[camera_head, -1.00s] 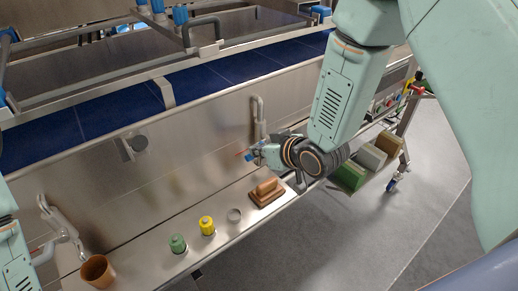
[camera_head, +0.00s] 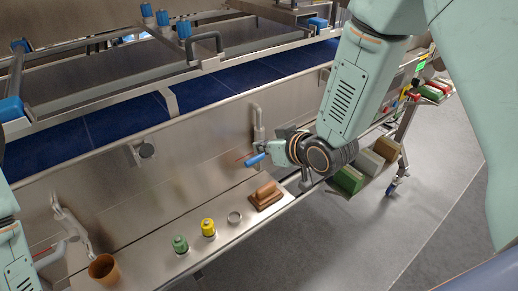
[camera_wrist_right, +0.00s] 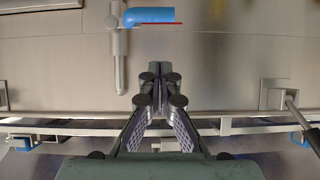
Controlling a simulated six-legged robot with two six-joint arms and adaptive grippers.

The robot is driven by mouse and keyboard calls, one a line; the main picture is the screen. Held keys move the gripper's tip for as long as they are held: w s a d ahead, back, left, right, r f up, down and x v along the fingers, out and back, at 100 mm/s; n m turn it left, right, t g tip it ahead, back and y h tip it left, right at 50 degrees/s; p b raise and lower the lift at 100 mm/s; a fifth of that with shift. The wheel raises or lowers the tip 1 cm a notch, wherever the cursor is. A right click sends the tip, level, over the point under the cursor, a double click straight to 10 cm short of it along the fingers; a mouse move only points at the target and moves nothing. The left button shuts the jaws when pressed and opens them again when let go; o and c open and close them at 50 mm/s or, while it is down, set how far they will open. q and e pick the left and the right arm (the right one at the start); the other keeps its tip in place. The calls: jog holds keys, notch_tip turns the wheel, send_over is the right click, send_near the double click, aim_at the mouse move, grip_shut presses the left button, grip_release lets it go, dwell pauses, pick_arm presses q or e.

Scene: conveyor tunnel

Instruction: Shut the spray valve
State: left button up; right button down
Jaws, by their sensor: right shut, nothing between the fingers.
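The spray valve has a blue lever (camera_head: 256,159) on a grey vertical pipe (camera_head: 258,122) against the steel side wall. In the right wrist view the blue lever (camera_wrist_right: 150,16) lies crosswise to the pipe (camera_wrist_right: 120,62), with a thin red strip along its lower edge. My right gripper (camera_head: 278,147) is close beside the lever, to its right in the head view. In the right wrist view its fingers (camera_wrist_right: 160,78) are shut with nothing between them, apart from the lever in the picture.
The steel ledge holds a brown cup (camera_head: 104,270), a green pot (camera_head: 180,244), a yellow pot (camera_head: 208,227), a metal ring (camera_head: 234,218) and a brown block with a handle (camera_head: 265,196). A blue conveyor belt (camera_head: 130,122) runs behind.

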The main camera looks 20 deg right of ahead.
jog(key=v, duration=0.6)
jog(key=shift+d+r, duration=0.3)
